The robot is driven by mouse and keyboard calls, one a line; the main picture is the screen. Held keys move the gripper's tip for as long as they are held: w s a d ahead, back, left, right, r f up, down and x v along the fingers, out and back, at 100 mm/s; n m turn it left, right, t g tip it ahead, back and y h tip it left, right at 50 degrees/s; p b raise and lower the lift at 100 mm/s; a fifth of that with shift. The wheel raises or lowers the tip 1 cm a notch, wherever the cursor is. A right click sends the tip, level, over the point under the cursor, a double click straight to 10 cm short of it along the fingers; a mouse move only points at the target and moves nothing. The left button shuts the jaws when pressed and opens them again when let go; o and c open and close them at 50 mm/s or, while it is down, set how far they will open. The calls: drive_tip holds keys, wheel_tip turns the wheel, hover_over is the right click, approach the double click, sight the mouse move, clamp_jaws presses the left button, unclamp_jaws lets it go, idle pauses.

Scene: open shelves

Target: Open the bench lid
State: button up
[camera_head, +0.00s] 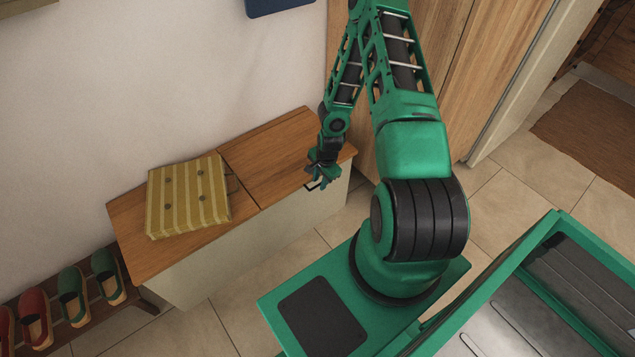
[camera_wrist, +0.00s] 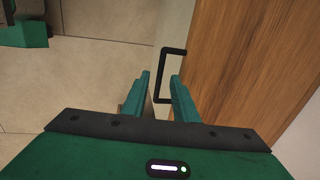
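The bench is a low white box with a wooden top split into two lids. The right lid (camera_head: 270,150) is closed and bare, with a small black handle (camera_head: 318,185) at its front edge. In the wrist view the lid (camera_wrist: 235,60) fills the right side, and the black U-shaped handle (camera_wrist: 162,70) sticks out from its edge. My gripper (camera_head: 321,178) is at the handle. In the wrist view my gripper (camera_wrist: 161,76) is open, and the handle's outer bar appears between its two fingertips. I see no contact between fingers and bar.
A yellow striped cushion (camera_head: 188,197) lies on the left lid (camera_head: 128,238). Shoes (camera_head: 72,293) stand on a low rack at the lower left. A wooden cabinet (camera_head: 455,50) rises right of the bench. Tiled floor (camera_head: 262,285) in front is clear.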

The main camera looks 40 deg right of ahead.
clamp_jaws()
idle(1.4)
